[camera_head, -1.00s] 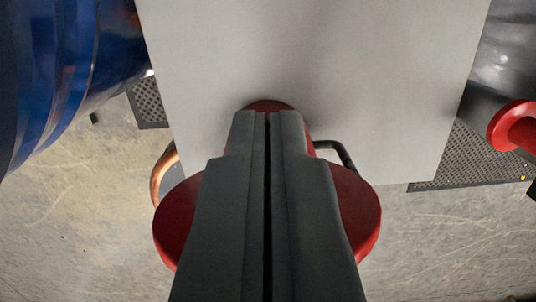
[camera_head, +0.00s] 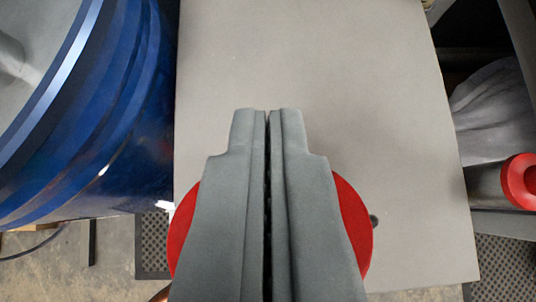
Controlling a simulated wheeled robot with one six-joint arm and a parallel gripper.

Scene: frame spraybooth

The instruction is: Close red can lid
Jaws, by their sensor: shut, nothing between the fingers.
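The red can (camera_head: 355,225) shows as red round parts on both sides of my gripper, in the lower middle of the camera view. My gripper (camera_head: 267,112) is shut and empty, its fingers pointing up the picture and covering the middle of the can. I cannot tell whether the fingers touch the can or its lid. The state of the lid is hidden behind the fingers. A small dark piece (camera_head: 374,220) sticks out at the can's right edge.
A pale grey flat surface (camera_head: 330,60) fills the middle. A large blue drum (camera_head: 125,130) stands at the left. A red-ended grey cylinder (camera_head: 520,180) is at the right edge. Dark perforated mats (camera_head: 500,262) and concrete floor (camera_head: 55,270) lie below.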

